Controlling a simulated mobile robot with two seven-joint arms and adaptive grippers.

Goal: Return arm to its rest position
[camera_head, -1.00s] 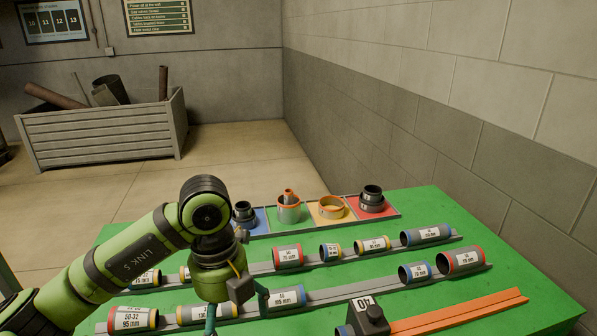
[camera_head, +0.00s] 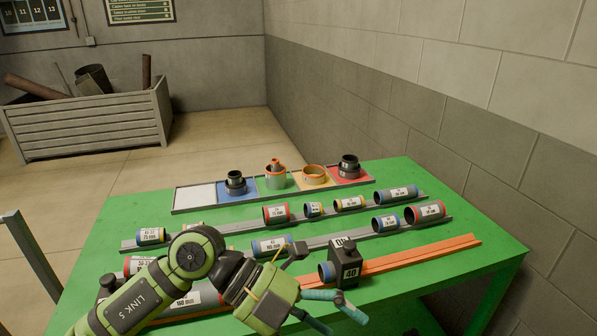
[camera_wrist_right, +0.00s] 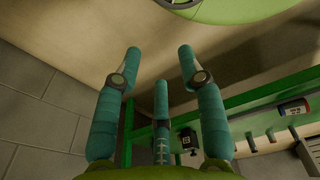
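My left arm comes in from the lower left in the head view, bent low over the green table (camera_head: 140,210). Its left gripper (camera_head: 345,318) points to the lower right, with teal fingers apart and nothing between them. It is in front of the black block marked 40 (camera_head: 345,268); I cannot tell whether they touch. My right gripper (camera_wrist_right: 159,62) shows only in the right wrist view. Its three teal fingers are spread and empty, over bare floor beside the table's edge.
Labelled tubes (camera_head: 275,213) lie along grey rails. An orange rail (camera_head: 420,256) runs at the right front. A tray (camera_head: 195,196) with coloured sections holding rings stands at the back. A wall (camera_head: 440,150) is close on the right. A slatted crate (camera_head: 90,125) stands far left.

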